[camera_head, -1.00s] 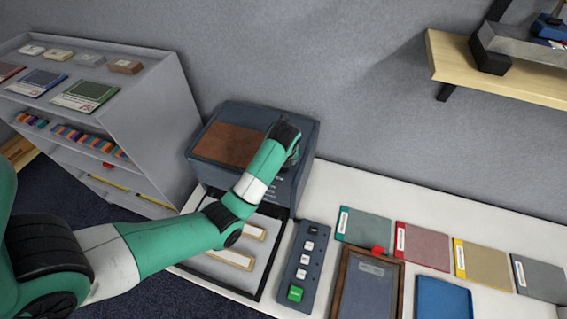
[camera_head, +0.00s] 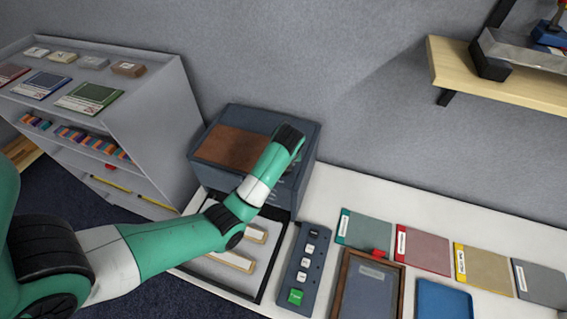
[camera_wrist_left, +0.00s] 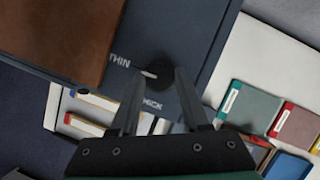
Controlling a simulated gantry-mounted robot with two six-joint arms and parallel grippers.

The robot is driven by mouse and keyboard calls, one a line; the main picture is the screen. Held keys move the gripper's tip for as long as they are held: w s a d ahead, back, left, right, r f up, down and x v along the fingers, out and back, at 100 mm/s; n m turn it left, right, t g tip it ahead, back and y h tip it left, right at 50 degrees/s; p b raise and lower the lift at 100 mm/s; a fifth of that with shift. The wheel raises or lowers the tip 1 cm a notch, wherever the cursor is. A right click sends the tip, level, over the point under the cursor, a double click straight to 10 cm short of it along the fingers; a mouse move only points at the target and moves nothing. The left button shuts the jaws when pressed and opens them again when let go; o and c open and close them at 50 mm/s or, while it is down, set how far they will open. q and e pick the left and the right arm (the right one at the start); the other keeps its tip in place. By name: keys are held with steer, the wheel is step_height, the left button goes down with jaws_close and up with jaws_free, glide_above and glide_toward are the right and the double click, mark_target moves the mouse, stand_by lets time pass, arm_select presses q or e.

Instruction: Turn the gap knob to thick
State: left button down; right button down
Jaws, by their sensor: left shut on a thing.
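The dark blue machine (camera_head: 305,145) with a brown top panel stands at the back of the table. Its round black gap knob (camera_wrist_left: 158,70) shows in the left wrist view, on the dark face between the printed words THIN and THICK. The knob's white pointer mark points left, near THIN. THICK is partly covered by a finger. My left gripper (camera_wrist_left: 158,78) has its two fingers around the knob, one on each side, shut on it. In the head view my left wrist hides the knob and fingertips. My right gripper is in neither view.
A framed tray (camera_head: 267,283) with pale strips lies before the machine. Beside it are a button panel (camera_head: 304,262) with a green button and a brown-framed board (camera_head: 368,295). Colored folders lie right. A grey shelf unit (camera_head: 165,115) stands left; a wooden wall shelf (camera_head: 455,75) hangs upper right.

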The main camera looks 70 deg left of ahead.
arm_select(q)
steer(key=shift+r+n+g+p, duration=0.15)
steer(key=shift+n+g+p, duration=0.25)
steer(key=shift+n+p, duration=0.45)
steer(key=shift+w+n+g, duration=0.15)
steer(key=shift+n+g, duration=0.15)
steer(key=shift+n, duration=0.65)
steer(key=shift+n+g, duration=0.4)
steer(key=shift+n, duration=0.5)
steer(key=n+b, duration=0.1)
steer(key=n+g, duration=0.1)
steer(key=shift+w+f+n+b, duration=0.1)
steer(key=shift+f+n+b, duration=0.15)
steer(key=shift+n+b, duration=0.15)
steer(key=n+b, duration=0.2)
steer(key=n+g+h+b, duration=0.1)
steer(key=n+b, duration=0.2)
steer(key=n+g+h+b, duration=0.1)
steer(key=n+b, duration=0.1)
steer(key=b, duration=0.1)
steer(key=shift+w+a+f+n, duration=0.15)
steer(key=shift+a+f+n, duration=0.05)
steer(key=shift+a+n, duration=0.1)
steer(key=shift+r+n+h+b, duration=0.2)
steer(key=shift+n+h+b, duration=0.2)
steer(key=shift+n+b, duration=0.5)
